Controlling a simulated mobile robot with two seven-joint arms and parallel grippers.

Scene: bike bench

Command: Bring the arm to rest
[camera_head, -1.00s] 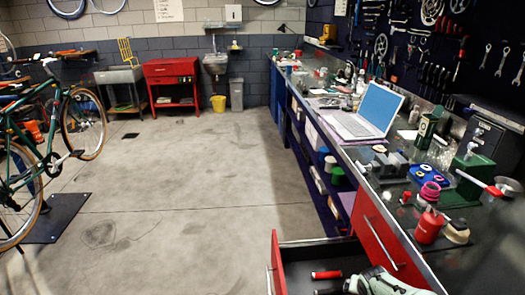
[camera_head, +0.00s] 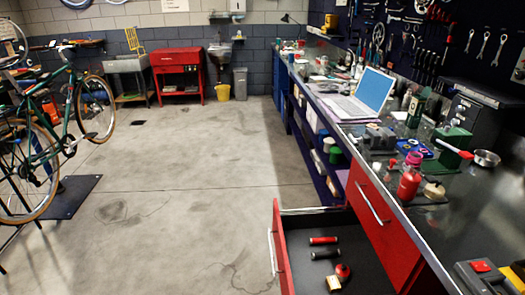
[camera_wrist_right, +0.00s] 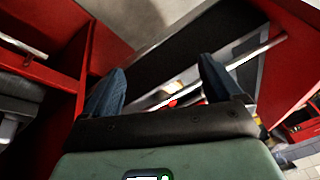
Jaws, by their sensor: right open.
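My right gripper (camera_wrist_right: 158,85) shows in the right wrist view with its two dark blue fingers spread apart and nothing between them. Around it are red panels and a metal bar handle (camera_wrist_right: 255,50), close to the camera. In the head view the open red drawer (camera_head: 279,250) stands out from the bench at the bottom. It holds a red grip (camera_head: 323,240), a black grip (camera_head: 326,254) and a small red item (camera_head: 343,271). Neither gripper shows in the head view. My left gripper is in no view.
The workbench (camera_head: 420,215) runs along the right with a laptop (camera_head: 360,97), a red bottle (camera_head: 409,182) and a green tool (camera_head: 455,150) on it. A bike (camera_head: 45,135) stands at the left. The concrete floor (camera_head: 190,190) between is clear.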

